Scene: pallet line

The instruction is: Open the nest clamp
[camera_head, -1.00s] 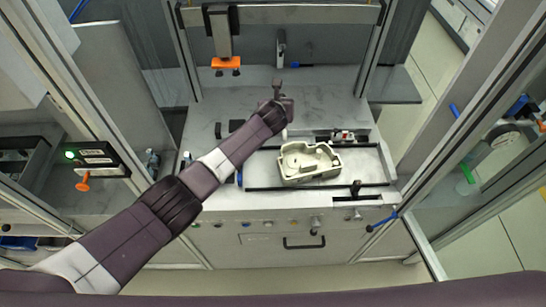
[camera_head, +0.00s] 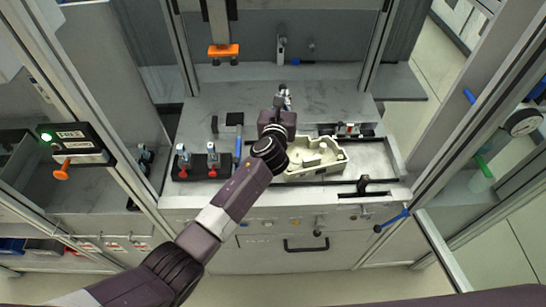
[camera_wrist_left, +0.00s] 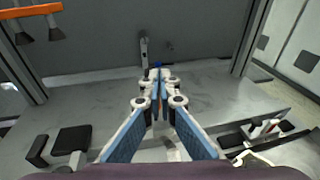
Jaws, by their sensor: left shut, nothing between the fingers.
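A pale beige housing (camera_head: 313,160) sits in the tray-like nest (camera_head: 375,152) on the grey bench, partly hidden by my left arm. A small clamp-like fitting with white and red parts (camera_head: 347,130) is at the nest's back edge; it also shows at the lower right of the left wrist view (camera_wrist_left: 262,130). A black lever-like piece (camera_head: 362,184) stands at the nest's front edge. I cannot tell which is the nest clamp. My left gripper (camera_head: 284,92) is shut and empty, above the bench behind the housing; its fingers meet in the left wrist view (camera_wrist_left: 160,85).
Two upright fittings with red bases (camera_head: 197,162) stand on a black plate at left. An orange-ended tool (camera_head: 223,50) hangs above the back left. A metal fitting (camera_head: 282,50) is on the back panel. Frame posts flank the bench. The back bench surface is mostly clear.

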